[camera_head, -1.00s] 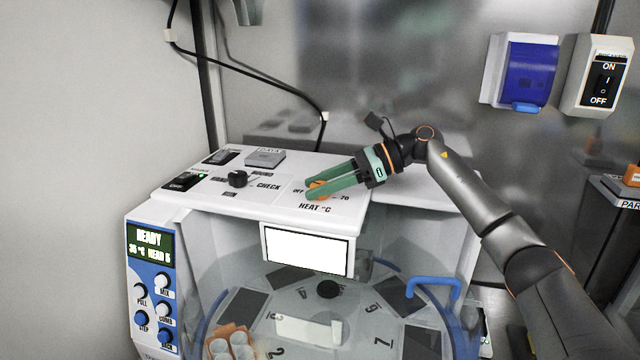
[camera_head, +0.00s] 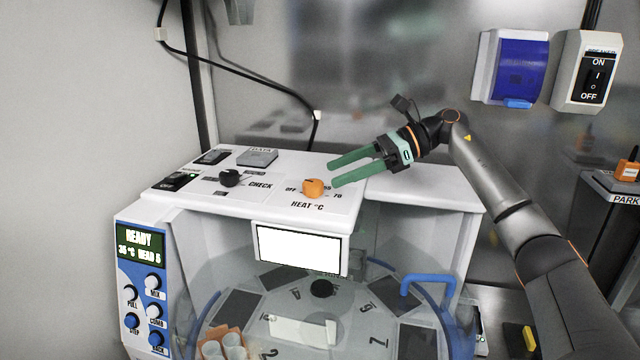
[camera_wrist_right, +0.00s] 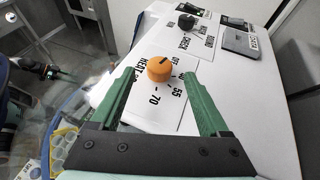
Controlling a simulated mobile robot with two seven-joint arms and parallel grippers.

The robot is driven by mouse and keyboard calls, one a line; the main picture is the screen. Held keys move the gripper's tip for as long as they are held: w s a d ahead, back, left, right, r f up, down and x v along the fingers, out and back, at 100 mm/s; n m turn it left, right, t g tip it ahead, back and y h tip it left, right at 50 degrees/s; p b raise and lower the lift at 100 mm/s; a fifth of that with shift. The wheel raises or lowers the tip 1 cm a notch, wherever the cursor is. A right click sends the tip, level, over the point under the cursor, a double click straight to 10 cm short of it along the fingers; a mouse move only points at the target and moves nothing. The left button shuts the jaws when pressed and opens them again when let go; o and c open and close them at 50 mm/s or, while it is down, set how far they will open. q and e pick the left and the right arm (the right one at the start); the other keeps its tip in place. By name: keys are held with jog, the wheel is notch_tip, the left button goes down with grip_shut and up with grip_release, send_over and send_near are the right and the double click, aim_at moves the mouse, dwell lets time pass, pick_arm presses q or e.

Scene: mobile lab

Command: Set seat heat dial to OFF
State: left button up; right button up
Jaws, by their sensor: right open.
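The seat heat dial is an orange knob (camera_head: 313,187) on the white top panel, above the "HEAT °C" lettering. In the right wrist view the orange knob (camera_wrist_right: 161,70) shows a dark line on its top that points towards the OFF mark. My right gripper (camera_head: 332,174) has two green fingers, open and empty. Its fingertips are just right of the knob, apart from it. In the wrist view the knob lies beyond the fingertips, between their lines. A dark arm end with some green (camera_wrist_right: 45,73), likely my left gripper, is small at the wrist view's left edge.
A black CHECK knob (camera_head: 230,178) stands left of the heat dial on the same panel. Small switches and a grey block (camera_head: 257,157) sit behind it. A clear-lidded round carousel is below in front. A wall ON/OFF switch (camera_head: 594,80) is far right.

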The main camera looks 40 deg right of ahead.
jog(key=v, duration=0.6)
dwell(0.5)
